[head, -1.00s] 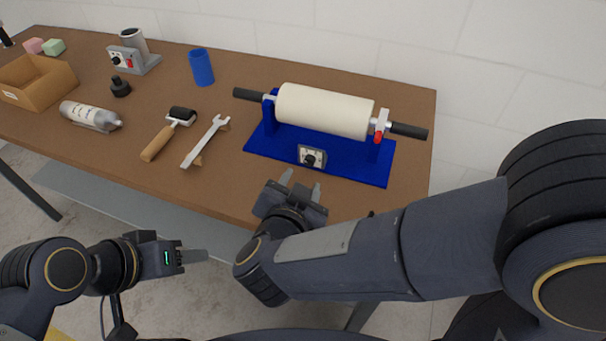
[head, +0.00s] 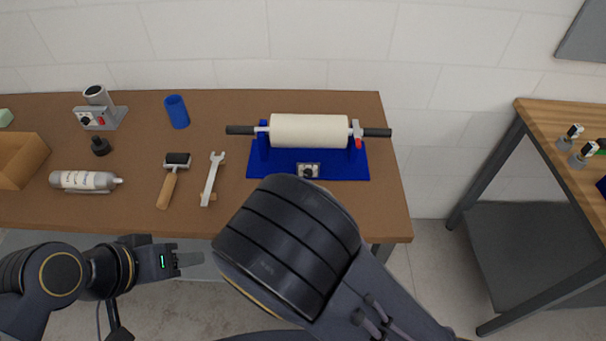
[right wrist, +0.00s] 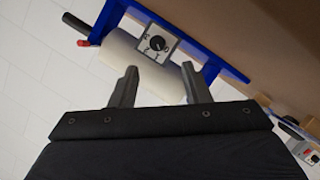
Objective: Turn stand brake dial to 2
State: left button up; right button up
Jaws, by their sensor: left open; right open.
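The blue stand (head: 262,168) holds a cream foam roller (head: 308,130) with dark end grips. The brake dial (head: 308,170) is a black knob on a light plate at the stand's front. In the right wrist view the dial (right wrist: 157,43) shows with markings around it, too small to read surely. My right gripper (right wrist: 162,82) is open and empty, with the dial plate just beyond its fingertips, apart from it. In the head view my right arm hides that gripper. My left gripper (head: 190,260) is open and empty, low in front of the table, away from the stand.
On the brown table (head: 340,205) lie a wrench (head: 212,178), a small hand roller (head: 171,180) and a silver bottle (head: 85,180). A blue cup (head: 177,111) and a grey device (head: 99,110) stand behind. A second wooden table (head: 560,120) is at the right.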

jog(key=shift+w+d, duration=0.15)
jog(key=shift+w, duration=0.05)
jog(key=p+x, duration=0.1)
jog(key=x, duration=0.6)
jog(key=shift+w+d+f, duration=0.25)
jog(key=shift+w, duration=0.05)
grip_shut()
